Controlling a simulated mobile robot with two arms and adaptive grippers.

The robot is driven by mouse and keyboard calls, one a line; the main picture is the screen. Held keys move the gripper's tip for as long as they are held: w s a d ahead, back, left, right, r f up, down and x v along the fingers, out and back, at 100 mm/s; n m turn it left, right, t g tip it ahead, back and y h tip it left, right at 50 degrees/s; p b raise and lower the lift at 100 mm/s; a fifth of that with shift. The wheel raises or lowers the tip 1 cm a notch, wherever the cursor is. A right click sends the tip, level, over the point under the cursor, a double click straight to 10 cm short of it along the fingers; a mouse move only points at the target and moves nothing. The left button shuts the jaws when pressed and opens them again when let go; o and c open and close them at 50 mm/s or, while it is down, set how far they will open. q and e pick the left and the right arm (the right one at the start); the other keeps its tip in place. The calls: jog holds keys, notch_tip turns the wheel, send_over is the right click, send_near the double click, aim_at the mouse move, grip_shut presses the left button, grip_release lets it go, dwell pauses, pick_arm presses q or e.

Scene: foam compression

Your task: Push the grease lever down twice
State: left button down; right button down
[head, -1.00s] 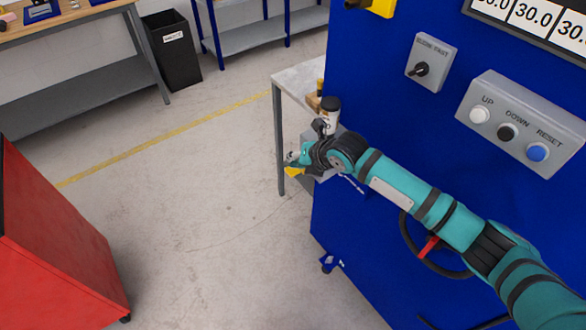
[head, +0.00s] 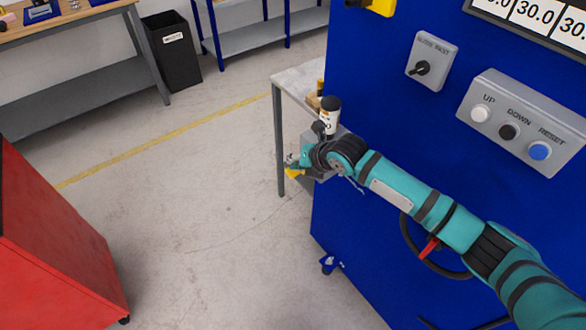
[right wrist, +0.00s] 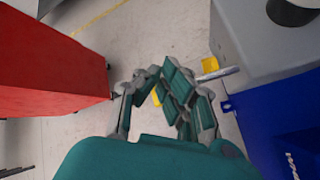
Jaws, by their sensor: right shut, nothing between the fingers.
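The grease unit is a grey box (right wrist: 265,35) on the side of the blue machine, with a black-capped white container (head: 329,112) above it in the head view. A thin metal rod, seemingly the grease lever (right wrist: 229,72), runs from the box towards my right gripper in the right wrist view. A yellow piece (right wrist: 210,65) is beside the rod. More yellow (head: 294,174) shows below my right gripper (head: 294,163) in the head view. The right gripper is shut and empty, close to the lever; its fingers partly hide the lever, so contact is unclear. My left gripper is out of view.
The blue machine (head: 375,225) fills the right side, with a button box (head: 520,125) and a hand wheel. A small table (head: 279,140) stands behind the gripper. A red cabinet (head: 50,240) is at the left. The floor between is clear.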

jog(key=shift+f+b, duration=0.55)
jog(key=shift+f, duration=0.4)
dwell(0.5)
dwell(0.5)
jog(key=shift+r+p, duration=1.45)
jog(key=shift+r, duration=0.35)
notch_tip(320, 180, up, 5)
jog(key=p, duration=0.4)
